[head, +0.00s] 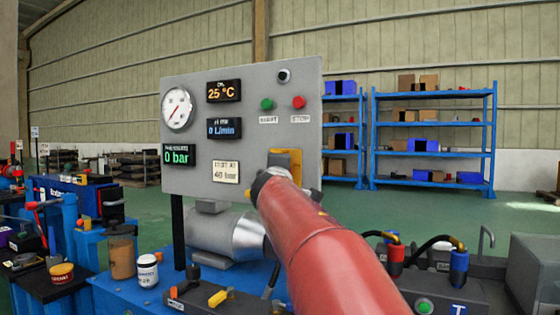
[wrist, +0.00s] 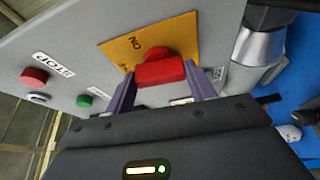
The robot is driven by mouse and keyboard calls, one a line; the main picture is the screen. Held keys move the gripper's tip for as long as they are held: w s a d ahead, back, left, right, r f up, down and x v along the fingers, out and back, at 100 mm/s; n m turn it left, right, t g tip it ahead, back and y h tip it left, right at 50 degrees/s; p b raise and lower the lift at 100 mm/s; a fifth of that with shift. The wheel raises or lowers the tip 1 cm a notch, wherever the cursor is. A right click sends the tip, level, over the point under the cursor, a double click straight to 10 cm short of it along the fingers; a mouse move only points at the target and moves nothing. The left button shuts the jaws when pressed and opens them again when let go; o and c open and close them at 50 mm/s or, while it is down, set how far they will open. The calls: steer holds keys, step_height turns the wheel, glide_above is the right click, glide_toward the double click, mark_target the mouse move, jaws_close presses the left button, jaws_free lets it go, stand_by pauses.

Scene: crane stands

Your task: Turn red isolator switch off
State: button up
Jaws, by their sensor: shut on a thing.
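The red isolator switch (wrist: 158,67) sits on a yellow-orange plate (wrist: 181,32) on the grey panel. The plate carries a black "ON" label and a second label at its edge that is partly hidden. My gripper (wrist: 160,82) has one finger on each side of the red handle and is shut on it. The handle lies roughly level across the wrist picture. In the head view my red arm and gripper cover the switch, and only part of the plate (head: 290,157) shows.
The grey panel (head: 240,140) also bears a round gauge (head: 178,108), several displays, a green button (head: 267,104) and a red stop button (head: 298,102). Below stand a grey motor (head: 215,232), a brown jar (head: 121,252) and a white bottle (head: 147,270).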

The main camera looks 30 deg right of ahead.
steer(key=shift+n+p, duration=0.5)
steer(key=shift+p, duration=0.15)
steer(key=o, duration=1)
steer(key=b+v, duration=0.1)
steer(key=v, duration=0.6)
steer(key=shift+s+a+r+b, duration=0.15)
steer(key=shift+s+a+b, duration=0.05)
steer(key=shift+s+b, duration=0.2)
